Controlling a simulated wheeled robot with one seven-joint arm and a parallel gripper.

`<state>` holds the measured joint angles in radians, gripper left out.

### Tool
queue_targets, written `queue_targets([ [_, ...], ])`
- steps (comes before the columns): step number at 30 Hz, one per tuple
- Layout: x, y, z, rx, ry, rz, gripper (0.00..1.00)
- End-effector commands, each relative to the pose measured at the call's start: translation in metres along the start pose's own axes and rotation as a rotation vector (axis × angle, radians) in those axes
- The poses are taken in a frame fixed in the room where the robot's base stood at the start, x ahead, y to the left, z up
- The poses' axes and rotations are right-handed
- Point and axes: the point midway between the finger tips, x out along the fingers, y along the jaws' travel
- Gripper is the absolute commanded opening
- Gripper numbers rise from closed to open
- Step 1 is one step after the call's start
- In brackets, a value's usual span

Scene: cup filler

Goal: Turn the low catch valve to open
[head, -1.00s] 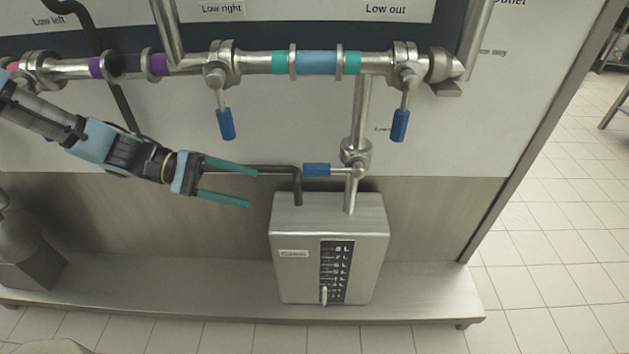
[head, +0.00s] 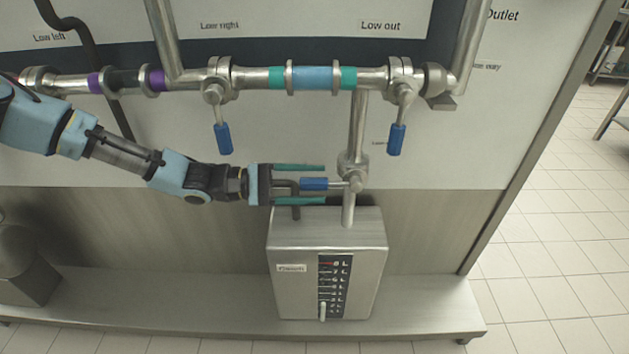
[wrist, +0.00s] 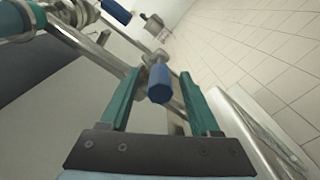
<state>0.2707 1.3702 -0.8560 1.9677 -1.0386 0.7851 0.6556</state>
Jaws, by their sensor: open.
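The low catch valve (head: 356,178) sits on the vertical pipe above the metal catch box. Its blue handle (head: 314,184) points left, level, across the pipe. My gripper (head: 324,184) is open, with one teal finger above the handle and one below it in the head view. In the wrist view the blue handle (wrist: 159,84) lies between the two spread fingers (wrist: 158,88), with a gap showing on both sides. I see no clear contact between fingers and handle.
The metal box (head: 285,250) with a litre scale stands below on a steel shelf (head: 420,300). A horizontal pipe with a blue section (head: 312,78) runs above. Two other blue handles (head: 223,139) and (head: 396,139) hang down from it. A dark bent pipe enters the box top.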

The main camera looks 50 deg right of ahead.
Motion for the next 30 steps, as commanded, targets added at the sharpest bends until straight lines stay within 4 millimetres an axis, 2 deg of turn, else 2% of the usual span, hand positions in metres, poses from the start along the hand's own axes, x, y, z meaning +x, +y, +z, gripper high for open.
queue_targets([
  [4,0.0082,-0.0003,0.0003,0.001,-0.001,-0.001,0.63],
  [12,0.0089,-0.0004,0.0,0.001,0.0,-0.001,0.63],
  [27,0.0085,-0.0005,0.0,0.0,0.0,-0.001,0.07],
  [29,0.0085,-0.0005,0.0,0.0,0.0,-0.001,0.0],
  [30,0.0085,-0.0006,0.0,0.0,0.0,-0.001,0.0],
])
